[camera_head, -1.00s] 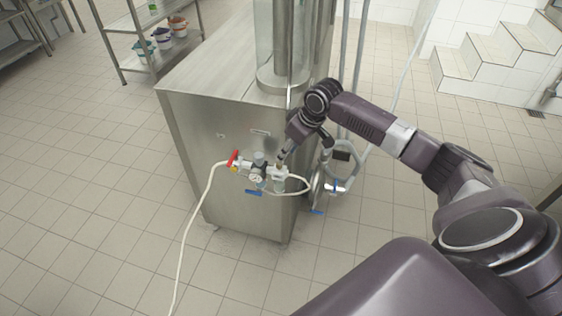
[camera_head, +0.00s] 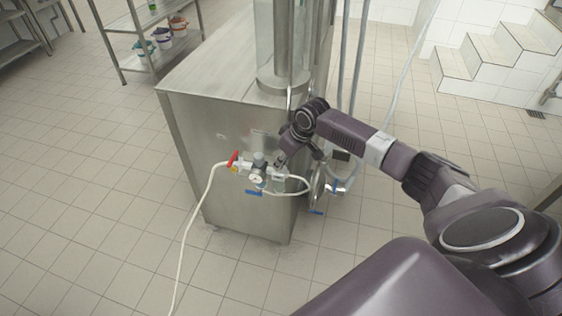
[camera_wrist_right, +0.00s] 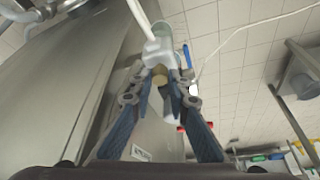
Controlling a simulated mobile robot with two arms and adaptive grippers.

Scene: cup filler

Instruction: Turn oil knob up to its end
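The valve assembly (camera_head: 255,168) is mounted on the front of the steel cabinet, with a red handle, a round gauge and blue handles. In the right wrist view, a small brass-coloured knob (camera_wrist_right: 160,75) sits under a white fitting (camera_wrist_right: 158,50); it appears to be the oil knob. My right gripper (camera_head: 280,160) is at the right end of the assembly. In the wrist view its fingers (camera_wrist_right: 160,88) are apart, with their tips on either side of the knob. Contact cannot be made out. My left gripper is not in view.
The steel cabinet (camera_head: 225,120) stands close beside my right gripper. A pale hose (camera_head: 190,230) runs from the assembly to the floor. Pipes and another blue-handled valve (camera_head: 318,212) are at the cabinet's right side.

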